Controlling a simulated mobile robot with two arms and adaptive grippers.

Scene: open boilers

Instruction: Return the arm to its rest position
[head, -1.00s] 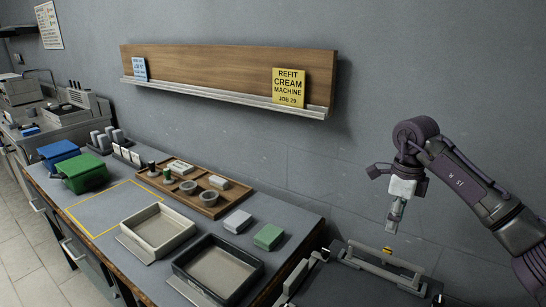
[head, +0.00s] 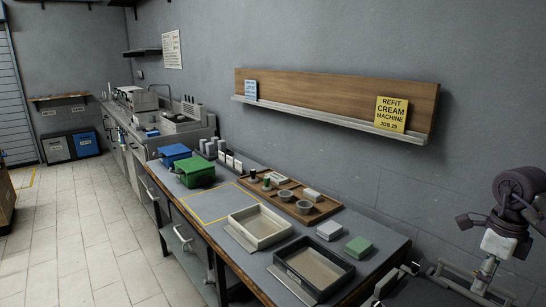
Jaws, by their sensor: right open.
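My right gripper (head: 487,268) is at the lower right of the head view, at the end of my purple-grey right arm (head: 518,190). It hangs pointing down over a dark machine (head: 425,290) beside the bench's right end. It is open, with nothing seen between its fingers. Whether it touches the machine cannot be told. My left gripper is not in view.
The bench (head: 215,225) holds a cream tray (head: 232,219), a dark tray (head: 345,282), a wooden tray (head: 327,207), and blue (head: 172,148) and green (head: 205,166) bins. A wooden wall shelf (head: 340,98) hangs above. The tiled floor (head: 85,240) at left is clear.

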